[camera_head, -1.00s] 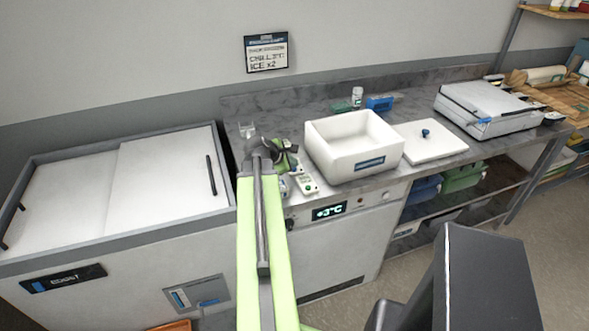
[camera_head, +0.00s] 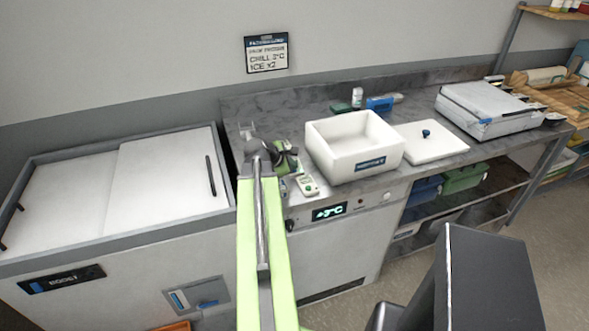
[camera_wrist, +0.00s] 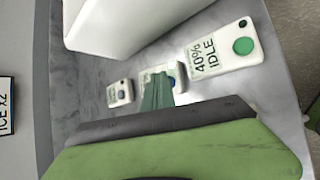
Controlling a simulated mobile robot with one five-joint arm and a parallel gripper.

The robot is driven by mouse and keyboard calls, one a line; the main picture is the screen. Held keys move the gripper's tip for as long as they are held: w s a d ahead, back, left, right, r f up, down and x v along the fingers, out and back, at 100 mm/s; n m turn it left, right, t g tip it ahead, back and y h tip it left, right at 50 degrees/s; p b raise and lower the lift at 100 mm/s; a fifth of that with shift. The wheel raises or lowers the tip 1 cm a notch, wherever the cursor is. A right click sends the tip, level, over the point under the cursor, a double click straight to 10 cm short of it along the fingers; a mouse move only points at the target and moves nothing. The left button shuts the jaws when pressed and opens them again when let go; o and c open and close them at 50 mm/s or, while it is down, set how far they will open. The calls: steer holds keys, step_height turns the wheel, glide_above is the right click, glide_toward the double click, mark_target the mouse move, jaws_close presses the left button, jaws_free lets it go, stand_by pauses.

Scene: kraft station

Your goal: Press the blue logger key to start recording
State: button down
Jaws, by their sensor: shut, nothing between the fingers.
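Several small white devices lie on the grey counter in the wrist view. The middle device (camera_wrist: 176,67) has a blue key (camera_wrist: 181,76), partly hidden by my gripper. My gripper (camera_wrist: 157,80) is shut and empty, its green fingers over the middle device; I cannot tell whether they touch it. A smaller device (camera_wrist: 120,93) with a dark blue-grey button lies to the left. A larger device (camera_wrist: 217,56) reads "40% IDLE" and has a round green button; it also shows in the head view (camera_head: 307,186). There my arm hides much of this area.
A white open box (camera_head: 340,160) stands just right of the devices, with a white lid (camera_head: 430,142) beside it. A chest with sliding lids (camera_head: 165,180) stands left. The counter front shows a +3°C display (camera_head: 329,211). Blue and green bins sit on the shelf below.

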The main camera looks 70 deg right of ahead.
stand_by(0.3)
steer(key=shift+r+p, duration=0.85)
steer(key=shift+p, duration=0.05)
step_height(320, 180, up, 5)
steer(key=p, duration=0.5)
stand_by(0.4)
